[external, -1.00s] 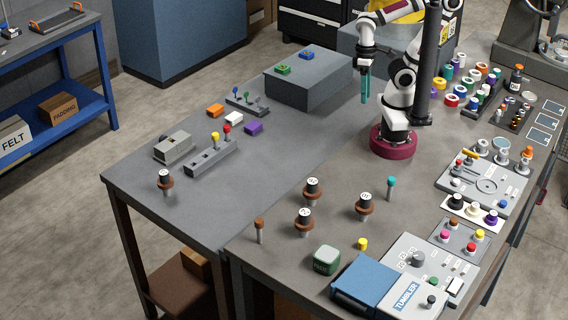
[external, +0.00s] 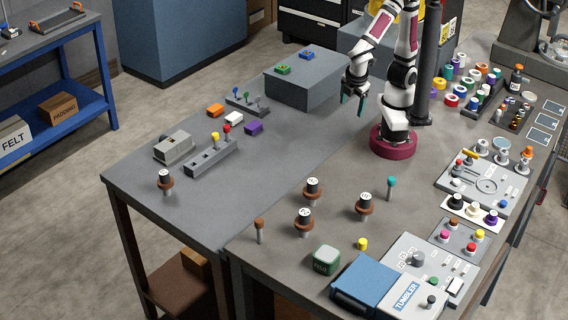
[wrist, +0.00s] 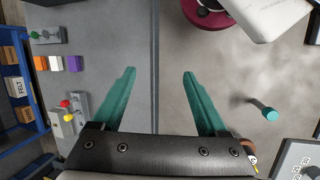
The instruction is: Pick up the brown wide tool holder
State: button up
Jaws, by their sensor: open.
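Several wide tool holders with brown collars and dark bodies with pale marked tops stand upright on the tables in the external view. One (external: 165,181) stands at the left table's front corner. A group of three (external: 312,191), (external: 304,223), (external: 364,207) stands in the middle front. A slim brown-topped peg (external: 259,228) stands left of the group. My gripper (external: 353,104) is open and empty, well behind the holders and above the table. In the wrist view, my gripper (wrist: 159,75) has nothing between its teal fingers; part of a brown holder (wrist: 248,147) shows beside the right finger's base.
A teal-topped peg (external: 391,186) and a yellow-topped piece (external: 362,244) stand near the holders. A green box (external: 326,261) and a blue case (external: 367,284) are at the front. A grey block (external: 308,85) rises left of my gripper. The table's middle is clear.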

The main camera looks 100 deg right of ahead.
jog(key=w+a+f+n+t+h, duration=0.2)
jog(key=a+n+t, duration=0.1)
jog(key=a+n, duration=0.35)
jog(key=n+t+y, duration=0.8)
jog(key=n+t, duration=0.3)
jog(key=n, duration=1.2)
send_near(360, 201)
jog(key=x, duration=0.5)
jog(key=shift+w+d+f, duration=0.15)
jog(key=shift+w+f, duration=0.15)
jog(key=x, duration=0.5)
jog(key=shift+w+a, duration=0.2)
jog(key=shift+w, duration=0.1)
grip_shut()
